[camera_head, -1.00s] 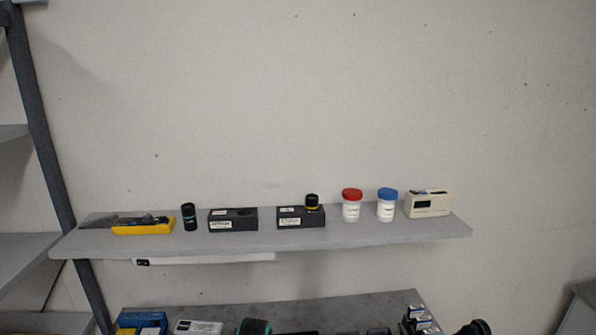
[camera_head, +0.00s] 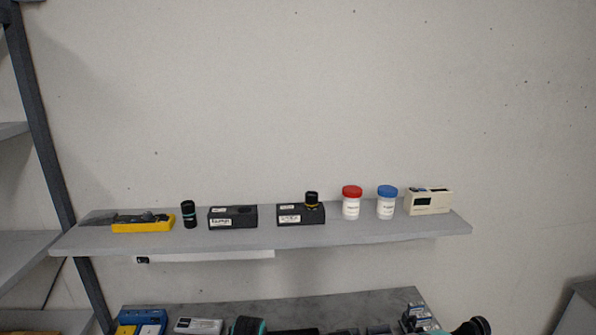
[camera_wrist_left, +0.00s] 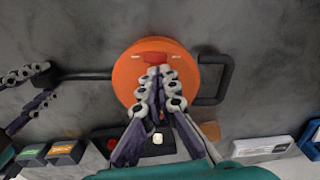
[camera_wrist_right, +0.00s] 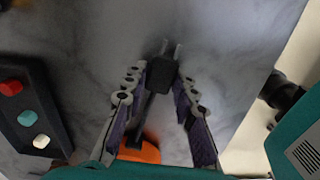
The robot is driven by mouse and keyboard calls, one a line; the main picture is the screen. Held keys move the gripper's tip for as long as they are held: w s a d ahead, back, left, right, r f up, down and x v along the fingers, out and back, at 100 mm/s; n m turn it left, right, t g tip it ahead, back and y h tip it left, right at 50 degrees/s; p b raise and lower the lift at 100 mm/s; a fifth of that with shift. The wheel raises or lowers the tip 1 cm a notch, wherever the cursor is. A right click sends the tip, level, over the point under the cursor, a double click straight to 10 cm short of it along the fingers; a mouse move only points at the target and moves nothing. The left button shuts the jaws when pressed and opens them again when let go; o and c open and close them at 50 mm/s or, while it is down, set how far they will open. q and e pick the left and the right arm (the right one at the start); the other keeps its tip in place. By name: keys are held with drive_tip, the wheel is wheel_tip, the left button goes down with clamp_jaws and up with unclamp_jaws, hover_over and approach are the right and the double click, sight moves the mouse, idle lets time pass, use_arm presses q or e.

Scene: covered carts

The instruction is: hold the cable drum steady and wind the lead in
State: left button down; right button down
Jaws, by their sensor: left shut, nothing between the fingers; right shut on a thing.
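The orange cable drum (camera_wrist_left: 125,80) lies on the grey surface in the left wrist view, with a black frame (camera_wrist_left: 228,80) at its right. My left gripper (camera_wrist_left: 155,72) is shut and empty, its fingertips over the drum's face just below a red patch. They hide part of the drum; contact is unclear. My right gripper (camera_wrist_right: 160,72) is shut on a black plug-like piece (camera_wrist_right: 160,77) with two pale prongs. A dark bar or lead runs from it towards the drum, whose orange edge (camera_wrist_right: 140,150) shows below. My right fingers also show left of the drum (camera_wrist_left: 40,70).
A black box with red, teal and white buttons (camera_wrist_right: 30,115) stands left in the right wrist view. Small boxes (camera_wrist_left: 65,150) and a white box (camera_wrist_left: 262,147) line the near side. The wall shelf (camera_head: 350,234) holds jars and boxes.

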use_arm(q)
drive_tip(key=shift+s+r, duration=0.2)
drive_tip(key=shift+r, duration=2.8)
use_arm(e)
drive_tip(key=c, duration=1.1)
unclamp_jaws()
drive_tip(key=shift+c, duration=0.2)
wheel_tip(320, 180, up, 12)
drive_tip(key=f, duration=0.1)
use_arm(q)
drive_tip(key=s+a+t+b, duration=0.3)
drive_tip(key=s+b, duration=0.2)
drive_tip(key=s, duration=0.2)
drive_tip(key=s+a+m+t+b, duration=0.1)
drive_tip(key=s+a+t+b, duration=0.3)
drive_tip(key=s+b, duration=0.2)
drive_tip(key=shift+s+r, duration=0.2)
drive_tip(key=shift+s, duration=0.35)
use_arm(e)
drive_tip(key=s+d+r+m+t, duration=0.1)
drive_tip(key=s+d+m+t, duration=0.2)
drive_tip(key=s+m, duration=0.4)
drive_tip(key=s+d+m+t, duration=0.4)
drive_tip(key=s+m, duration=0.4)
drive_tip(key=m, duration=0.3)
drive_tip(key=shift+s+d+r, duration=0.3)
drive_tip(key=shift+d+r, duration=0.1)
drive_tip(key=shift+d, duration=0.1)
